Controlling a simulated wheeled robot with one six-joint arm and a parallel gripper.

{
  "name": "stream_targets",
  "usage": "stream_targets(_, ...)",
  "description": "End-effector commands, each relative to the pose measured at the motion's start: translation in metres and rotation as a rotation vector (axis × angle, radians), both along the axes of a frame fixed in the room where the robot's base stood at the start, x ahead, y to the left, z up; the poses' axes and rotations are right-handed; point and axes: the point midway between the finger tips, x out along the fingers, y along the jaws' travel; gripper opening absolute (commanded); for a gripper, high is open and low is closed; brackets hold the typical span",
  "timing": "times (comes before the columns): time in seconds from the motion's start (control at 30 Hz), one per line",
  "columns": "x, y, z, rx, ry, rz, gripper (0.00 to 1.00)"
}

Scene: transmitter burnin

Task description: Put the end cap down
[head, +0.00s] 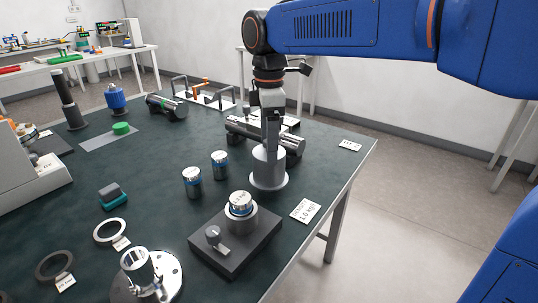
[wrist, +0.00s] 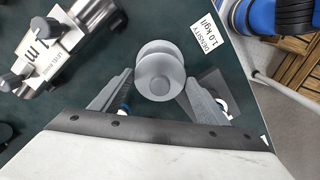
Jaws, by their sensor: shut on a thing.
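The end cap (head: 268,172) looks like a plain grey stepped cylinder with a wide round flange at its lower end. In the head view it is upright under my gripper (head: 270,143), near the right side of the dark green table (head: 160,170). In the wrist view the end cap (wrist: 160,74) sits between the two fingers of my gripper (wrist: 157,88), which are shut on it. Its flange is close to the table top. I cannot tell whether it touches.
A dark block (head: 237,245) bearing a silver canister stands in front, with a white density card (head: 305,211) to its right. Two more canisters (head: 192,182) (head: 219,165) stand to the left. A dark cylindrical assembly (head: 290,143) lies just behind. The table's right edge is near.

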Motion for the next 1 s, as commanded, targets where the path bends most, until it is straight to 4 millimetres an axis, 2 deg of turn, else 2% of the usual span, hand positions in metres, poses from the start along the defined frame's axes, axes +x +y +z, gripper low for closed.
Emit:
stream_targets(0.23, 0.000, 0.000, -0.032, -0.001, 0.002, 0.000, 0.26)
stream_targets(0.63, 0.000, 0.000, -0.037, 0.000, 0.001, 0.000, 0.26)
stream_targets(0.67, 0.000, 0.000, -0.037, 0.000, 0.001, 0.000, 0.73)
stream_targets(0.7, 0.000, 0.000, -0.037, 0.000, 0.001, 0.000, 0.82)
stream_targets(0.73, 0.000, 0.000, -0.037, 0.000, 0.001, 0.000, 0.87)
stream_targets(1.0, 0.000, 0.000, -0.036, 0.000, 0.001, 0.000, 0.87)
